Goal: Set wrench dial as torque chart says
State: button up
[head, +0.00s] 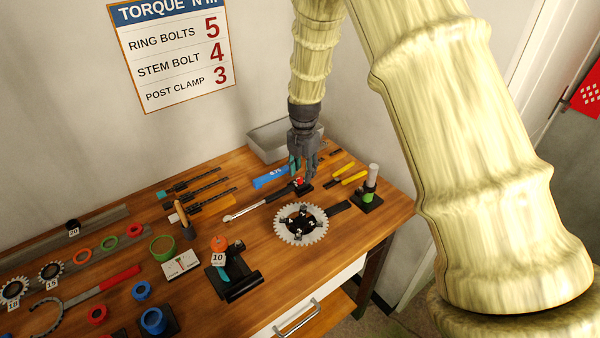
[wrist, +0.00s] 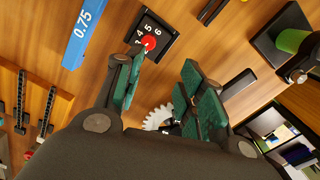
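The torque chart (head: 172,58) on the wall reads ring bolts 5, stem bolt 4, post clamp 3. The torque wrench (head: 258,206) lies on the bench, with a silver shaft and dark handle. The dial's red knob (head: 299,182) is at its right end. In the wrist view the dial is a black square plate (wrist: 163,36) with white numbers, 4, 5 and 6 among them, around the red knob (wrist: 149,42). I cannot tell the knob's setting. My gripper (head: 303,176) points down over the dial, open and empty; its left finger (wrist: 165,72) partly overlaps the plate's lower edge.
A chainring (head: 281,234) lies in front of the dial. A blue 0.75 gauge (head: 272,176) is left of my gripper, a grey bin (head: 262,140) behind.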

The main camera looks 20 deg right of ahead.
aim_at(300, 178)
jog(key=shift+f, duration=0.35)
jog(key=shift+g, duration=0.3)
jog(key=w+f, duration=0.2)
jog(key=w+f+p, duration=0.1)
jog(key=w+f, duration=0.1)
jog(key=f, duration=0.1)
jog(key=shift+w+f, duration=0.15)
jog(key=shift+w, duration=0.05)
jog(key=shift+s+d+r, duration=0.1)
jog(key=shift+s+r, duration=0.25)
jog(key=shift+s, duration=0.25)
jog(key=shift+s+r, duration=0.3)
jog(key=shift+s, duration=0.25)
jog(key=shift+c, duration=0.3)
jog(key=shift+s+r, duration=0.1)
jog(key=shift+r, duration=0.05)
jog(key=c, duration=0.3)
jog(key=shift+w+f, duration=0.6)
jog(key=shift+w, duration=0.05)
grip_shut()
jog(key=shift+s, duration=0.1)
